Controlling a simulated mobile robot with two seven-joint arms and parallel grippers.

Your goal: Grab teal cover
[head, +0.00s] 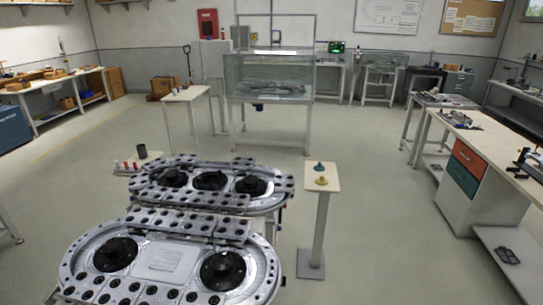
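A small teal cover (320,167) stands on a small pale pedestal table (322,190) right of the ring tracks, in the head view. A yellow piece (321,181) of similar size lies just in front of it on the same top. Neither of my grippers shows in the head view.
Two metal ring tracks with dark round hubs, a near one (172,262) and a farther one (262,186), fill the lower left. A small stand with red and white items (130,165) is beyond them. A workbench with drawers (465,170) stands at right. Open floor (385,220) lies between.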

